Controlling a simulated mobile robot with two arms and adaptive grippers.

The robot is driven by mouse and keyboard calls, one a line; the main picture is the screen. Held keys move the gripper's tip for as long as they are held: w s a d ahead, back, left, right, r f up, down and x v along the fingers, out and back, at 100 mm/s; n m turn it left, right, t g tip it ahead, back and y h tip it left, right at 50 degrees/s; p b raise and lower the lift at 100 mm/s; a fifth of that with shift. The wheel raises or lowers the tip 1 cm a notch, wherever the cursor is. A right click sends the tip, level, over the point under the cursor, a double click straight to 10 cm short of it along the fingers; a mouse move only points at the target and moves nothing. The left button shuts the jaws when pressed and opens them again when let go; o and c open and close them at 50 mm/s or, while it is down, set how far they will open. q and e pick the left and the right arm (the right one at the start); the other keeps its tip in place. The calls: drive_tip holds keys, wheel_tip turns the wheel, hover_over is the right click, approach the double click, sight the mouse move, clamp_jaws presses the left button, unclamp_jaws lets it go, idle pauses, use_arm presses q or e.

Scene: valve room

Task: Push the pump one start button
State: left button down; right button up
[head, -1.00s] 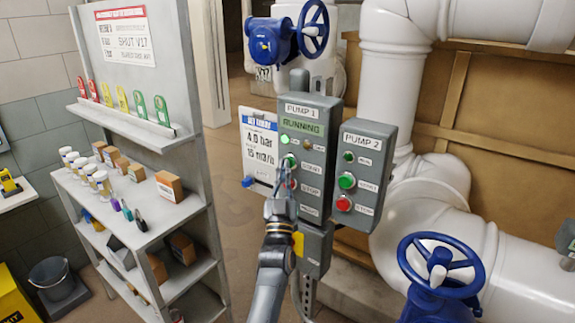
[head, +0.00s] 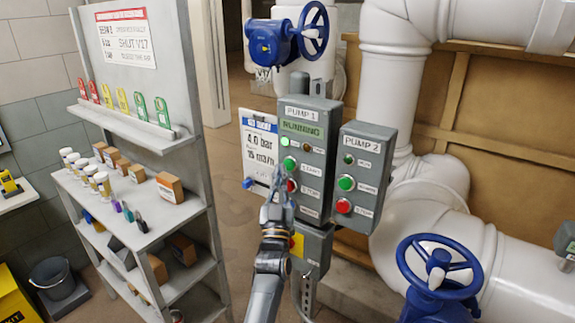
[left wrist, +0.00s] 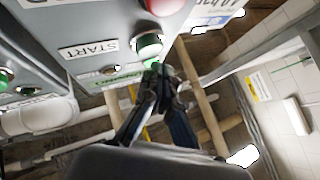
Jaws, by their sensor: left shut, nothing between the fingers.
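The grey Pump 1 box (head: 311,112) stands mid-view with a display reading RUNNING (head: 302,130). Its green start button (head: 289,164) is uncovered in the head view, with a lit green lamp (head: 285,142) above it. Its red stop button (head: 291,186) sits below, close to my fingertips. My left gripper (head: 279,186) is shut and empty, in front of the box's lower left part. In the left wrist view the fingertips (left wrist: 158,72) are just apart from the green button (left wrist: 148,46) beside the START label (left wrist: 88,48). My right gripper is not in view.
The Pump 2 box (head: 369,138) with its own green button (head: 346,183) stands close on the right. A shelf (head: 150,215) stands left; white pipes and a blue valve wheel (head: 440,264) are on the right.

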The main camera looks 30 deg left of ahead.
use_arm(q)
drive_tip(key=s+p, duration=0.1)
drive_tip(key=s, duration=0.1)
drive_tip(key=s+p, duration=0.1)
drive_tip(key=s, duration=0.2)
drive_tip(key=shift+a+p, duration=0.2)
drive_tip(key=shift+p, duration=0.1)
drive_tip(key=shift+w+f, duration=0.1)
idle(0.7)
